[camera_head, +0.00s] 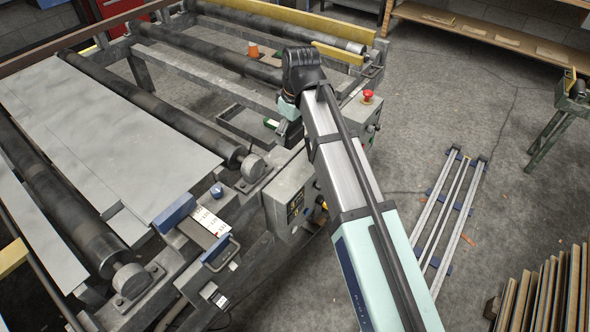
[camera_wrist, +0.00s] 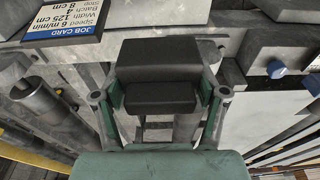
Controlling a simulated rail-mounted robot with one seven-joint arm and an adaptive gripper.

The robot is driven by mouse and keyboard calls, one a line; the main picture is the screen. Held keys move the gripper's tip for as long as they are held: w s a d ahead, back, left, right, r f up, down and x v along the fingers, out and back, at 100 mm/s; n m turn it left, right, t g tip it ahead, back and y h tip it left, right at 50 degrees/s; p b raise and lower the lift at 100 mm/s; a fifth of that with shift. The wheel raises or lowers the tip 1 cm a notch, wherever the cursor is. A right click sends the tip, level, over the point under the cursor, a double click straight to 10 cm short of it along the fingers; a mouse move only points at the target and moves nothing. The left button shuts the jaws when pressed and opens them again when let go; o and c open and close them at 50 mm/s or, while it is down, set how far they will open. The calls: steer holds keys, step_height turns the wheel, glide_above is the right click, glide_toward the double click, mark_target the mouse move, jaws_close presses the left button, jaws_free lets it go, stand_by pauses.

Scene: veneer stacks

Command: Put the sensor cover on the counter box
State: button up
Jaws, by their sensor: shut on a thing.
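My gripper (camera_wrist: 161,97) is shut on a black, block-shaped piece (camera_wrist: 158,72), which looks like the sensor cover. Its two green fingers press on the left and right sides of the piece in the wrist view. I cannot tell for sure which part is the counter box. A grey control box (camera_head: 291,198) with buttons is on the machine's near right side.
A job card (camera_wrist: 66,17) lies at the upper left of the wrist view. A blue knob (camera_head: 217,190) stands beside the rollers. A red stop button (camera_head: 367,96) sits right of my arm. Metal rails (camera_head: 452,210) lie on the floor.

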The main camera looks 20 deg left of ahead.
mark_target(289, 176)
step_height(289, 176, down, 16)
steer(key=shift+r+p, duration=0.1)
steer(key=shift+p, duration=0.45)
steer(key=o, duration=1.1)
steer(key=shift+o, duration=0.2)
